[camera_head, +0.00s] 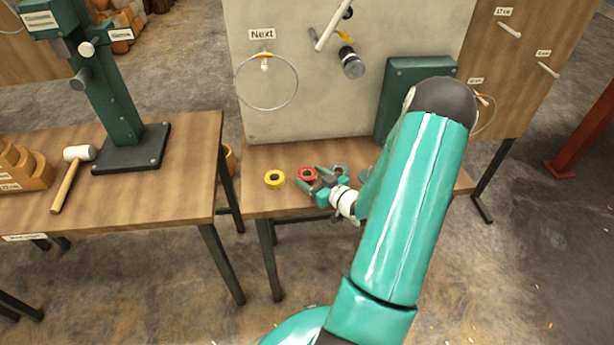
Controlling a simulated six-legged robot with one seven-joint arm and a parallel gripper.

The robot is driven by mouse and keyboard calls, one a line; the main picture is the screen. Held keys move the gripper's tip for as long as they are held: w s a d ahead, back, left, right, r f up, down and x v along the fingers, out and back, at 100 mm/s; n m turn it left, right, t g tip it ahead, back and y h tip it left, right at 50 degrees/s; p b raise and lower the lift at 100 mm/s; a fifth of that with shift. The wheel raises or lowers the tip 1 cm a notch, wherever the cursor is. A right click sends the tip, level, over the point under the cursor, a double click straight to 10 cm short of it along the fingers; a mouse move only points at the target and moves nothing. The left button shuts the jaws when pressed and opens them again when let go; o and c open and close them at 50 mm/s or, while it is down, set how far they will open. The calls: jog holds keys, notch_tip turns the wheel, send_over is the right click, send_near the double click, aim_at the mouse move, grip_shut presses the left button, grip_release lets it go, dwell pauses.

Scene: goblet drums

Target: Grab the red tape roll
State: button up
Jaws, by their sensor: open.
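The red tape roll (307,174) lies flat on the wooden table below the grey board. My gripper (308,180) is open, with its fingers at the near right side of the roll. One finger seems to reach past the roll's near left edge and the other its right side. I cannot tell whether they touch it. A yellow tape roll (274,179) lies to the left of it. A blue-grey roll (339,170) lies to the right, partly hidden behind my gripper.
The grey board (330,110) with a wire ring (266,82) stands behind the rolls. A dark green box (405,85) stands at the right, partly behind my arm. A second table (150,190) at the left holds a mallet (72,170) and a green press (115,100).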

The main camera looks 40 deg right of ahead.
jog(key=shift+w+f, duration=0.1)
jog(key=shift+w, duration=0.35)
jog(key=c, duration=0.7)
jog(key=shift+r, duration=0.25)
